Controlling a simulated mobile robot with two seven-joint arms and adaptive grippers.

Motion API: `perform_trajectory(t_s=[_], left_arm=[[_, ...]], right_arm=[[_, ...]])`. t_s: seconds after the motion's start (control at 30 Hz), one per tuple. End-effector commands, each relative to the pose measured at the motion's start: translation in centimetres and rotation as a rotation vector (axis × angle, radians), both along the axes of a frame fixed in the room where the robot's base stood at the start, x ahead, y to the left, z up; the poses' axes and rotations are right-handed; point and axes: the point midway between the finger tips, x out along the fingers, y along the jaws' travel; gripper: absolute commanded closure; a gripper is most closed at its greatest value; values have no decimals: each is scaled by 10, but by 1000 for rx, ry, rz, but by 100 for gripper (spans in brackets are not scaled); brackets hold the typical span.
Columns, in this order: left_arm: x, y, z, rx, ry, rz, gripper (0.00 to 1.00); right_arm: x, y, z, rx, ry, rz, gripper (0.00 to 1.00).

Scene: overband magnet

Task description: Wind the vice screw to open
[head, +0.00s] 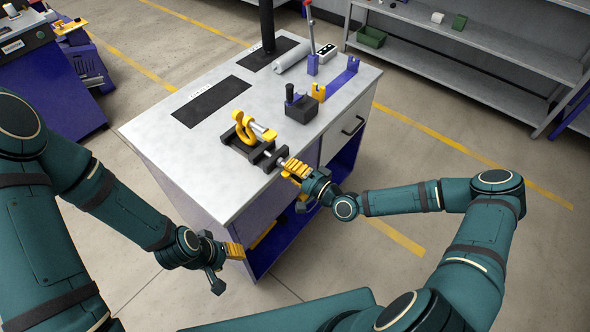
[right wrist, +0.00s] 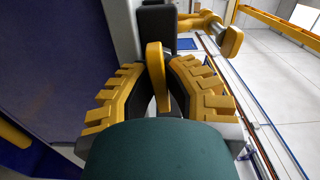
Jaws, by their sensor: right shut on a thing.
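The dark vice (head: 255,150) sits at the front edge of the grey workbench, with a yellow shackle-like piece (head: 243,128) and a pale pin at it. Its screw (head: 284,160) points out over the edge toward my right gripper (head: 297,168). In the right wrist view, my right gripper (right wrist: 157,98) has its yellow fingers closed around a flat yellow handle (right wrist: 154,62), which stands roughly upright between them.
A black block (head: 302,108) with a knob stands right of the vice. Yellow and blue fixtures (head: 320,92) and a grey cylinder (head: 292,57) lie further back. The bench top (head: 160,130) is clear at left. A shelf (head: 480,50) stands behind.

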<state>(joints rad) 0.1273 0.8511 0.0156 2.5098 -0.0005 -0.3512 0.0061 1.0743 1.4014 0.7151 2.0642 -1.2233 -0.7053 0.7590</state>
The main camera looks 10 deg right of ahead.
Motion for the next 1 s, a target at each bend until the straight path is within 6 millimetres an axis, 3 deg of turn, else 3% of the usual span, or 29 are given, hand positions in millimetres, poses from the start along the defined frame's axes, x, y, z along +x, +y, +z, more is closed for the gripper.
perform_trajectory(t_s=[0.2, 0.5, 1.0], left_arm=[[0, 0, -1, 0, 0, 0, 53], [0, 0, -8, 0, 0, 0, 53], [0, 0, -11, 0, 0, 0, 53]], right_arm=[[0, 0, 0, -28, -22, 1, 100], [0, 0, 0, -300, -234, 1, 100], [0, 0, -1, -418, -326, 2, 100]])
